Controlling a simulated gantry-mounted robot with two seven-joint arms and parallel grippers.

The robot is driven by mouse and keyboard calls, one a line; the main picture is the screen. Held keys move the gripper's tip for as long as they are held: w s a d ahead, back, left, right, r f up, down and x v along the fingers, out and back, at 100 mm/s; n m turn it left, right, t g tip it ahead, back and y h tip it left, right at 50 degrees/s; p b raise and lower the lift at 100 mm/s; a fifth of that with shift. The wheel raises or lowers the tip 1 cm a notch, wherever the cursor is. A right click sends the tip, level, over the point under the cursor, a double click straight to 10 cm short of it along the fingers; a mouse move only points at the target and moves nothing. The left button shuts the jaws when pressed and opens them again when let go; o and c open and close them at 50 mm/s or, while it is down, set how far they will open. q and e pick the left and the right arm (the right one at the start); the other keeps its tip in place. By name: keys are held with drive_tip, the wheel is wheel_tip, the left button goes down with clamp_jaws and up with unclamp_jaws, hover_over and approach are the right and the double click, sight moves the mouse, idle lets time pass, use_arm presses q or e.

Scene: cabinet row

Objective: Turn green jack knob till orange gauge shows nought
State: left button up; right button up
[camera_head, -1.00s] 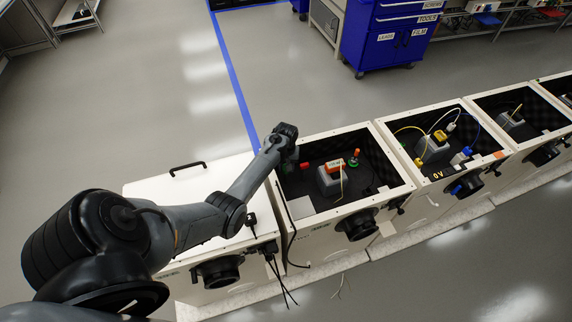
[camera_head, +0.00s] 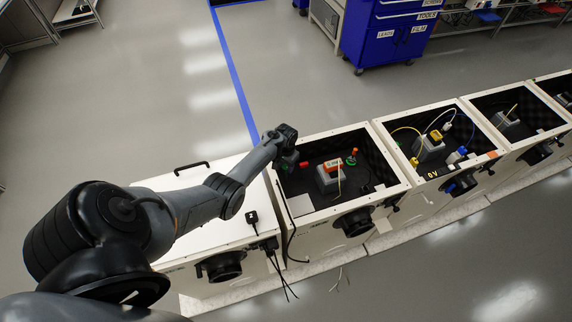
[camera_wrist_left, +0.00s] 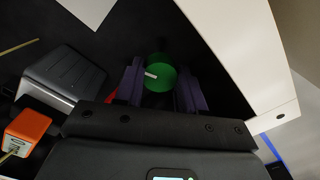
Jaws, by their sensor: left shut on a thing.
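The green jack knob (camera_wrist_left: 160,76) has a white mark on its face and sits between the purple fingers of my left gripper (camera_wrist_left: 160,84) in the wrist view. The gripper is shut on it. In the head view my left gripper (camera_head: 289,158) reaches into the far left corner of an open white box, and I cannot make out the knob there. The orange gauge (camera_head: 333,165) sits on a grey block in the same box. It shows in the wrist view (camera_wrist_left: 28,130) at the left, too small and angled to read. My right gripper is not in view.
The open white box (camera_head: 399,190) has a dark lining and raised walls close to my gripper. A red piece (camera_head: 304,165) and an orange-topped green piece (camera_head: 352,157) stand inside. Similar boxes continue to the right. A closed white lid (camera_head: 180,195) lies under my forearm.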

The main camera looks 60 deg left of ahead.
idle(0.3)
use_arm(q)
drive_tip(key=o, duration=1.1)
drive_tip(key=shift+c, duration=0.2)
drive_tip(key=shift+r+p, duration=0.3)
drive_tip(key=shift+r, duration=0.2)
wheel_tip(320, 180, up, 10)
drive_tip(key=p, duration=0.3)
drive_tip(key=shift+s+f, duration=0.1)
